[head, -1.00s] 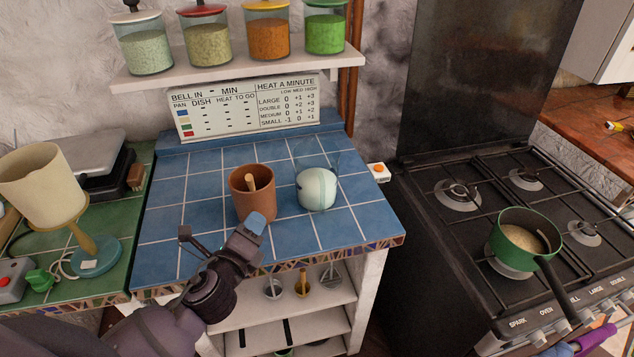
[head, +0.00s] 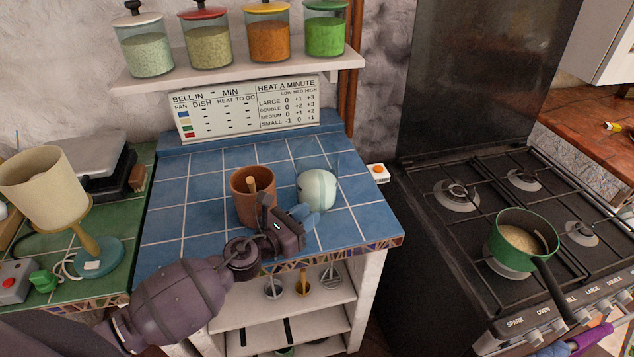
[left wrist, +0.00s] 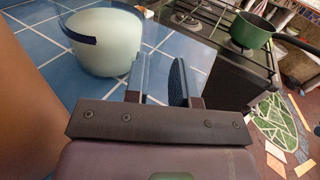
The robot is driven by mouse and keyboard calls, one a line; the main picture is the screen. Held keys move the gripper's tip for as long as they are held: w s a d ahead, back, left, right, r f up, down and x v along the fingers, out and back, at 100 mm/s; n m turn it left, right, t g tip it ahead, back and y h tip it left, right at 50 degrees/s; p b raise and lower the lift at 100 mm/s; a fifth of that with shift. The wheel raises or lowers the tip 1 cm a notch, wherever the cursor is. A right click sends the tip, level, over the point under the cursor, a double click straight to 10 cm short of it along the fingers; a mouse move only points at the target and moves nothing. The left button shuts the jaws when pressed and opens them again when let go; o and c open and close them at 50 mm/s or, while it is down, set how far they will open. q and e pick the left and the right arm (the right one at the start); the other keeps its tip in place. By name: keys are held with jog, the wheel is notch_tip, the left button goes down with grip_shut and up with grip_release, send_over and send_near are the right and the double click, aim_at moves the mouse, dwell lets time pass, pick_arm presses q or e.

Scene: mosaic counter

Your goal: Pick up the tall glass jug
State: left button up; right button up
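The glass jug (head: 317,188) stands upright on the blue tiled counter. It holds pale, milky contents, and its clear upper part is faint against the tiles. My left gripper (head: 303,216) is just in front of the jug, low over the counter. Its two blue fingers (left wrist: 160,80) are apart with nothing between them. Whether a finger touches the jug cannot be told.
A brown clay pot (head: 246,207) with a wooden utensil stands left of the jug, close to my left gripper. The stove (head: 425,230) with a green pan (head: 521,240) is to the right. Bare blue tiles (head: 360,222) lie right of the jug.

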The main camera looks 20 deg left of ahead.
aim_at(322, 212)
pick_arm(q)
jog(key=shift+x, duration=2.65)
jog(key=shift+a+f, duration=0.1)
grip_shut()
